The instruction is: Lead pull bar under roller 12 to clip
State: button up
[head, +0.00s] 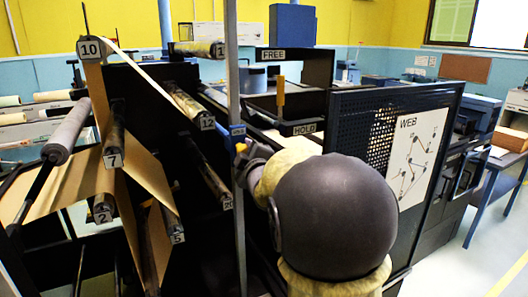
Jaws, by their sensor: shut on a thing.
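Roller 12 (185,98) is a dark roller with its number plate at its near end, left of the upright grey post (233,90). A pale web strip (140,62) runs from the roller 10 area down towards it. My gripper (241,160) is just right of the post, below and right of the number 12 plate, partly hidden by my own arm. I cannot make out the clip for certain.
Rollers 7 (114,140), 2 (103,208) and 5 (172,222) carry brown paper at left. A yellow-handled lever (281,92) stands between the FREE and HOLD signs. A perforated panel with a WEB diagram (413,150) stands at right. Floor is clear at far right.

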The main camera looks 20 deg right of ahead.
jog(key=d, duration=0.6)
jog(key=shift+d+r+p, duration=0.2)
jog(key=shift+r+p, duration=0.1)
jog(key=shift+p, duration=0.05)
jog(key=o, duration=1.7)
jog(key=shift+w+a, duration=0.15)
jog(key=shift+c, duration=0.2)
jog(key=s+b, duration=0.2)
jog(key=s, duration=0.7)
jog(key=shift+d, duration=0.3)
jog(key=shift+a, duration=0.1)
